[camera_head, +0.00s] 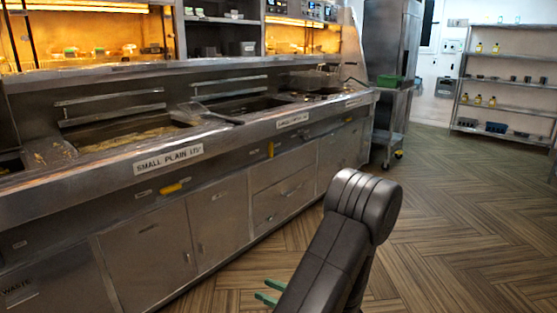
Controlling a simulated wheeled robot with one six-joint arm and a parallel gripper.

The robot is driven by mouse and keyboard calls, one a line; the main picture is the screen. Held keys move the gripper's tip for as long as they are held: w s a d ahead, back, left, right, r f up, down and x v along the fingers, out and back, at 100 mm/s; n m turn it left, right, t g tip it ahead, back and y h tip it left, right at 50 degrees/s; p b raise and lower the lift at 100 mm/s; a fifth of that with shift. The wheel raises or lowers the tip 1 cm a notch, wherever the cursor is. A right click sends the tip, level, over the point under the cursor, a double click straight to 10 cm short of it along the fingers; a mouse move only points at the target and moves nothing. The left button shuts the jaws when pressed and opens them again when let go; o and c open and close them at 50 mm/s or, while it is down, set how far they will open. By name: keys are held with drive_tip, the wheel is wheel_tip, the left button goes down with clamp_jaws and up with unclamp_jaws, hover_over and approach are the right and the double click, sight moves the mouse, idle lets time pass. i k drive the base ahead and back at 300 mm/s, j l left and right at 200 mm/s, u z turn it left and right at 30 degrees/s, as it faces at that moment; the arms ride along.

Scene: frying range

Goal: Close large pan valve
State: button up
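Two yellow valve handles show on the steel front of the frying range. The nearer yellow handle (172,187) lies along the front below the sign "SMALL PLAIN". The farther yellow handle (270,150) stands upright, below and left of a second sign (293,119) too small to read surely. I cannot tell by label which one is the large pan valve. My gripper (266,291) shows only as two green fingertips at the bottom, apart with a gap and nothing seen between them. It is well away from both handles. My dark arm hides the rest of it.
The range (225,180) runs along the left with frying pans on top and cupboard doors below. A wheeled steel trolley (389,120) stands beyond its far end. A shelf rack (505,85) stands at the back right. The wood-patterned floor (450,220) on the right is clear.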

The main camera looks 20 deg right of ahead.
sight(270, 149)
drive_tip(key=i+l, duration=0.3)
drive_tip(key=i, duration=0.2)
drive_tip(key=i+l+z, duration=0.15)
drive_tip(key=i+l, duration=0.15)
drive_tip(key=i, duration=0.2)
drive_tip(key=i+l, duration=0.25)
drive_tip(key=i, duration=0.3)
drive_tip(key=i+l+z, duration=0.1)
drive_tip(key=i, duration=0.4)
drive_tip(key=i+l+z, duration=0.1)
drive_tip(key=i+l, duration=0.2)
drive_tip(key=i, duration=0.25)
drive_tip(key=i+l, duration=0.15)
drive_tip(key=i, duration=0.4)
drive_tip(key=l+z, duration=0.05)
